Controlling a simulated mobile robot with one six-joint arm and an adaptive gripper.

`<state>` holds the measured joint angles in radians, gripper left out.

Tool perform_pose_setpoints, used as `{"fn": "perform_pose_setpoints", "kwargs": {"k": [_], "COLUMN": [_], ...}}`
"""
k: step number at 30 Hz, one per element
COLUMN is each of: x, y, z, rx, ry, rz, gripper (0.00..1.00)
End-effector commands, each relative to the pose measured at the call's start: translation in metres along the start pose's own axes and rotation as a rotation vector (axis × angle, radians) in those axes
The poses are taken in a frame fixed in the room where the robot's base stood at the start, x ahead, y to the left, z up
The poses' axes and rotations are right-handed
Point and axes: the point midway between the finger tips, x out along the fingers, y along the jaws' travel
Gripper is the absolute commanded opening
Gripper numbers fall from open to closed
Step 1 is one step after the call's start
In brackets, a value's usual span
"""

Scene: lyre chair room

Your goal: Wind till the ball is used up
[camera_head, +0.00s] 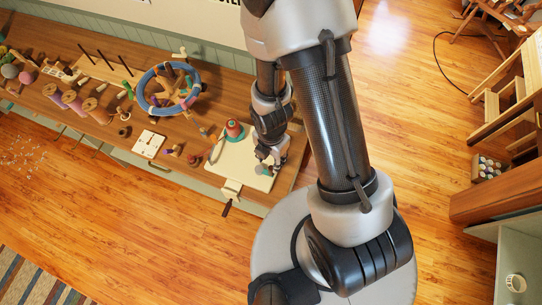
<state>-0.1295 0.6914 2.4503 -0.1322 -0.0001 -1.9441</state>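A cream board (235,168) lies near the right end of the wooden bench. A cone or spool wound with red and green (235,130) stands at its back edge. A curved pale piece (217,150) is beside it at the left. A cream block with a dark handle (231,188) is at the board's front edge. My gripper (268,163) points down over the right part of the board. A small grey round part (261,170) shows beside it. The fingers are too small and dark to tell whether they hold anything. I cannot tell which ball is being wound.
A blue ring with wooden spokes (146,87) and several spools stand on the bench (120,150). Yarn balls (10,71) are at the far left. A white card (149,144) lies at the front. Open floor (150,240) is in front; wooden furniture (505,95) stands right.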

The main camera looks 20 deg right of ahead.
Motion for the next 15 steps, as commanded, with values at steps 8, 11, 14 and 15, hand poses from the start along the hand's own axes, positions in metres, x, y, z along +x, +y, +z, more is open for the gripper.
{"fn": "perform_pose_setpoints", "kwargs": {"k": [8, 11, 14, 15], "x": [0.026, 0.034, 0.042, 0.045], "y": [0.000, 0.000, 0.000, 0.000], "z": [0.000, 0.000, 0.000, 0.000], "rx": [0.000, -0.001, 0.000, 0.000], "ry": [0.000, 0.000, 0.000, 0.000], "rz": [0.000, 0.000, 0.000, 0.000], "gripper": [0.38, 0.38, 0.38, 0.38]}}
